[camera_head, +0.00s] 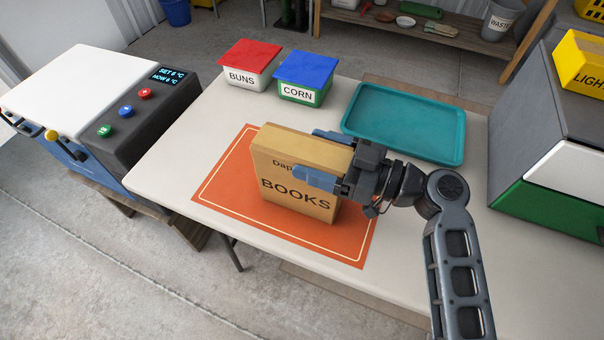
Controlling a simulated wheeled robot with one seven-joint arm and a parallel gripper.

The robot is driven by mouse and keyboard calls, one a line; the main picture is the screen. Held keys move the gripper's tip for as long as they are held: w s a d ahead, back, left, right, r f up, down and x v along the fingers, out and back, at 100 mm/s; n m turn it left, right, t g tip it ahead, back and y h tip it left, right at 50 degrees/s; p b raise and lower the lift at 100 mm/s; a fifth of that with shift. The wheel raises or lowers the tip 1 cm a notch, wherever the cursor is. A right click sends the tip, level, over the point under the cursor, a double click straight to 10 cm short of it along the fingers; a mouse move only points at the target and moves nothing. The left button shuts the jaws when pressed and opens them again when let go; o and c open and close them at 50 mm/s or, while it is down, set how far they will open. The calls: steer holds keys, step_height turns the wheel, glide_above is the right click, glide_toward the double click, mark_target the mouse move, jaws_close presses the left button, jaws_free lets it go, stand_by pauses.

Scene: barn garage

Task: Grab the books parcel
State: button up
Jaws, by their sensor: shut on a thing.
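The books parcel (288,188) is a tan cardboard box with "BOOKS" printed on its near face and a smaller, partly covered word above. It stands upright on an orange mat (229,184) with a pale border line, on the white table. My gripper (322,157) comes in from the right. Its blue fingers lie on either side of the parcel's upper right part, one across the near face and one behind the top edge. It is shut on the parcel. Whether the parcel's base touches the mat is hard to tell.
A teal tray (405,152) lies behind my gripper. A red-lidded BUNS box (250,66) and a blue-lidded CORN box (305,78) stand at the table's back. A cooler-like machine (110,100) is at left, a grey and green cabinet (545,170) at right. The table's front left is clear.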

jaws_close()
steer(key=shift+r, duration=0.1)
